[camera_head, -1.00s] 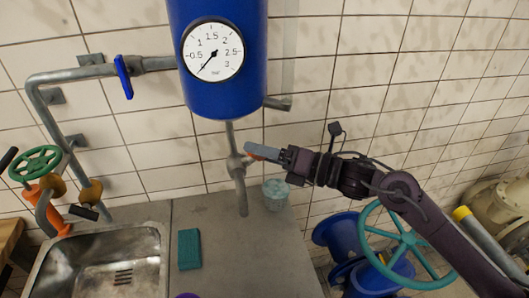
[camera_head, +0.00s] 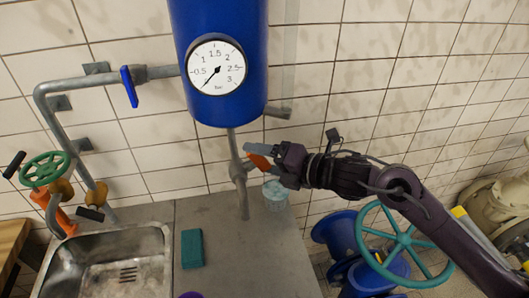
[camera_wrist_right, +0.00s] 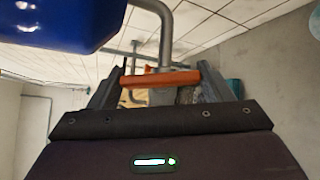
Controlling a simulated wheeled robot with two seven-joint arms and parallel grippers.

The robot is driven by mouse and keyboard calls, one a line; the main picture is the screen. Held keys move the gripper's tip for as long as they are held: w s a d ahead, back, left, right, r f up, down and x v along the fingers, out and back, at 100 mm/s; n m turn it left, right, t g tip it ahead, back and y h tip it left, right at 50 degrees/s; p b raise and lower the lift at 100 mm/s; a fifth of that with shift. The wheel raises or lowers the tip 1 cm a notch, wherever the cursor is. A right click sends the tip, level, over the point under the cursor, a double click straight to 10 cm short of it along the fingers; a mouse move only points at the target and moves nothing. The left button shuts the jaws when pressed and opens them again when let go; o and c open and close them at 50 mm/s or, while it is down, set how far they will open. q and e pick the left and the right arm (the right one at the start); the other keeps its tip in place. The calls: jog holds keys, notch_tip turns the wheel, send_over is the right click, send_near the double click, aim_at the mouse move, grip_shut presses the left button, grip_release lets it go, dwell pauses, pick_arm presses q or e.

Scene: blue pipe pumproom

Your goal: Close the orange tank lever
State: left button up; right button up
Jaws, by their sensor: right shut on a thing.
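The orange tank lever (camera_head: 260,162) sits at the valve on the grey outlet pipe (camera_head: 241,190) under the blue tank (camera_head: 222,108). It sticks out to the right of the pipe, tilted slightly down. My right gripper (camera_head: 264,157) is shut on it from the right, with a grey finger above it. In the right wrist view the orange lever (camera_wrist_right: 160,79) spans the gap between both fingers, and the grey pipe rises behind it. The fingers partly hide the valve body.
A blue-handled valve (camera_head: 129,87) is on the wall pipe at left, above a steel sink (camera_head: 160,240). A teal sponge (camera_head: 192,249) lies on the counter. A teal cup-like container (camera_head: 276,196) stands just below my right gripper. A large teal handwheel (camera_head: 403,240) is below my arm.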

jog(key=shift+m+h+p, duration=0.4)
jog(key=shift+m+p, duration=0.1)
jog(key=shift+m, duration=0.1)
jog(key=o, duration=1)
jog(key=b+v, duration=0.3)
jog(key=v, duration=0.5)
